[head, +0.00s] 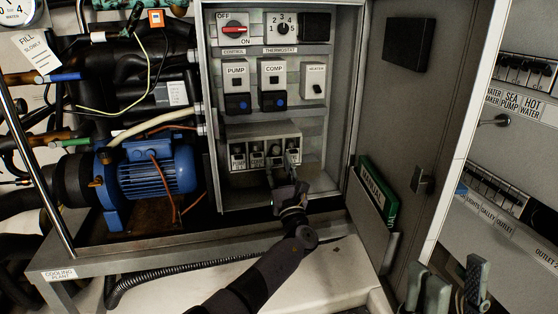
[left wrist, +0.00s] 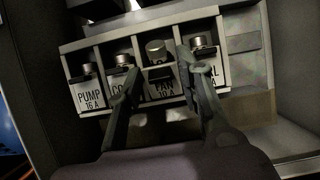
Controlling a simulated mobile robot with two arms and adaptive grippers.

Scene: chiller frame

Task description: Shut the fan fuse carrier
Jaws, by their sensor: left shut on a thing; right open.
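The fan fuse carrier (left wrist: 162,80) is the third in a row of fuse carriers, labelled FAN 10 A, with a round metal cap on top. In the left wrist view it looks tipped out towards me compared with its neighbours. In the head view it is small (head: 275,151) in the fuse row low in the open cabinet. My left gripper (head: 281,170) is at this carrier, with one finger on each side in the left wrist view (left wrist: 158,62). It is shut on it, and the fingers partly cover the neighbouring labels. My right gripper (head: 446,288) is open and empty at the lower right.
The pump carrier (left wrist: 87,90) and comp carrier (left wrist: 122,78) stand left of the fan one, another carrier (left wrist: 208,68) right. Switches (head: 272,85) sit above. The open cabinet door (head: 405,120) stands at the right, a blue pump motor (head: 155,170) at the left.

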